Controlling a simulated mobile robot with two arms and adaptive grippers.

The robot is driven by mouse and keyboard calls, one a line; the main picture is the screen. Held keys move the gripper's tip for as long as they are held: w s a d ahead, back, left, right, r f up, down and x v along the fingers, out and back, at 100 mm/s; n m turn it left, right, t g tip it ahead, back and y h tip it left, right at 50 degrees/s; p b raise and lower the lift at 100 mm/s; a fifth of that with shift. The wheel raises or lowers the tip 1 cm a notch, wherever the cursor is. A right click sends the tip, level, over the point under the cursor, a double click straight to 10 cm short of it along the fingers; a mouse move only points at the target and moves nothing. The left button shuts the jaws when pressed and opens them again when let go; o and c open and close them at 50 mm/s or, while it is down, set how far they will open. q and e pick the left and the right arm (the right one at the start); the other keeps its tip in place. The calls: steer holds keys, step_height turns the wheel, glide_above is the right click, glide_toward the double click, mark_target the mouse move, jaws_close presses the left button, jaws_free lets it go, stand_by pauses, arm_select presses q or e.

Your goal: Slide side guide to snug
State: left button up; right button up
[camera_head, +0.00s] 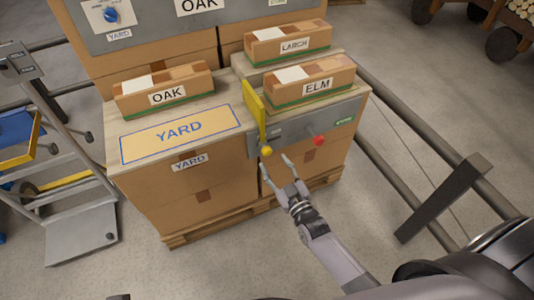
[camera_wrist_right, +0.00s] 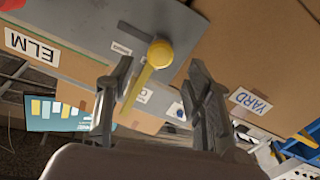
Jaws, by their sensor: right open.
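The yellow side guide (camera_head: 254,108) stands upright on the grey unit, along the left end of the ELM box (camera_head: 300,83). Whether they touch or a narrow gap lies between them, I cannot tell. A yellow knob (camera_head: 266,151) is at the guide's lower front end. My right gripper (camera_head: 275,162) is open and empty, just below and in front of the knob. In the right wrist view the knob (camera_wrist_right: 160,52) and its yellow bar (camera_wrist_right: 138,88) appear between the open fingers of the gripper (camera_wrist_right: 158,75). My left gripper is out of view.
A red knob (camera_head: 319,140) sits on the unit's front, right of the yellow one. The YARD mat (camera_head: 180,133) lies clear, left of the guide. The OAK box (camera_head: 165,88) and LARCH box (camera_head: 288,42) stand behind. A cart (camera_head: 80,232) is at left.

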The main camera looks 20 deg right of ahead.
mark_target(268, 154)
steer(key=w+b, duration=0.1)
steer(key=w, duration=0.4)
steer(key=shift+a, duration=0.2)
steer(key=shift+w+a, duration=0.1)
steer(key=shift+w, duration=0.7)
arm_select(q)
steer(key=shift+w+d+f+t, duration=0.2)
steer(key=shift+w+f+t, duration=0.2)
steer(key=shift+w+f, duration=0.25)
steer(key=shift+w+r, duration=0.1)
arm_select(e)
jaws_close()
